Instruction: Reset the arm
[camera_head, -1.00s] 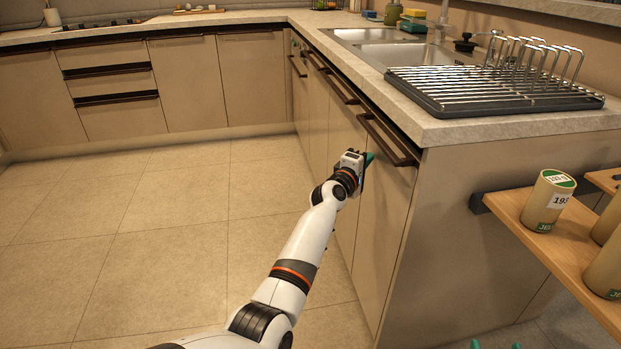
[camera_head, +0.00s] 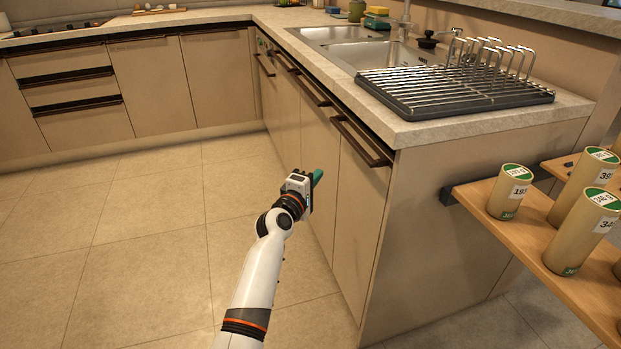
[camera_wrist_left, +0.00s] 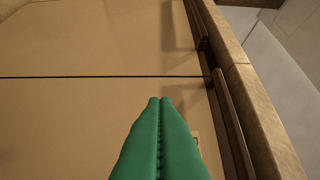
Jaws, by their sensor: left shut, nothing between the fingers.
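My left gripper (camera_head: 317,176) has green fingers and is held in front of the cabinet doors under the sink counter, below the dark door handles. In the left wrist view its two green fingers (camera_wrist_left: 159,100) lie together, shut, with nothing between them. Beyond them are the beige cabinet doors (camera_wrist_left: 90,40), with a dark gap between two doors. My white left arm (camera_head: 258,275) reaches up from the bottom of the head view. My right gripper does not show.
A dark handle (camera_head: 362,143) and the counter edge lie above the gripper. A dish rack (camera_head: 455,95) stands on the counter by the sink (camera_head: 365,53). At right, a wooden shelf (camera_head: 478,194) holds several labelled cylinders. The tiled floor (camera_head: 150,230) at left is clear.

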